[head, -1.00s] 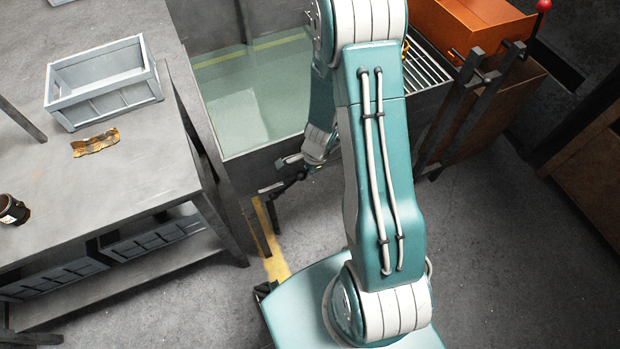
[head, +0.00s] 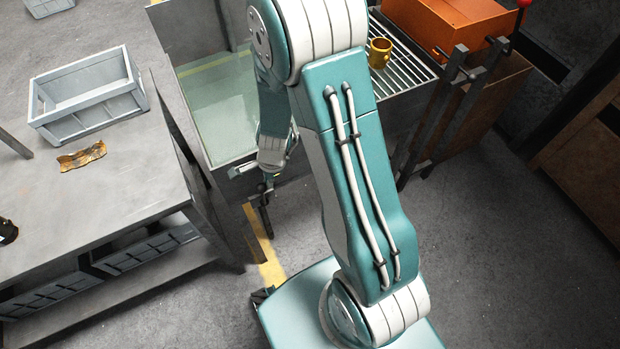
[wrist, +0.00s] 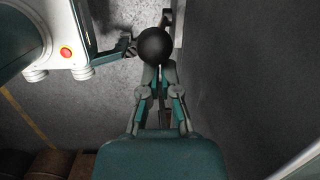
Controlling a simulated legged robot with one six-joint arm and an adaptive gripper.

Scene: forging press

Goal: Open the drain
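The tank (head: 225,110) with pale greenish water stands behind my arm in the head view. My gripper (head: 266,205) is low at its front side, small and dark there. In the wrist view a black ball knob (wrist: 155,46) sits at the fingertips of my gripper (wrist: 160,76) and partly hides them. The fingers are drawn close together, narrower than the knob, with a thin pale strip between them. They look shut on the lever just below its knob. The drain outlet itself cannot be made out.
A grey table (head: 120,185) with a grey crate (head: 90,98) and a crumpled brown piece (head: 82,156) stands left. A grate (head: 405,65) with a brass cup (head: 380,52) and an orange box (head: 445,28) are right. The floor at right (head: 480,240) is clear.

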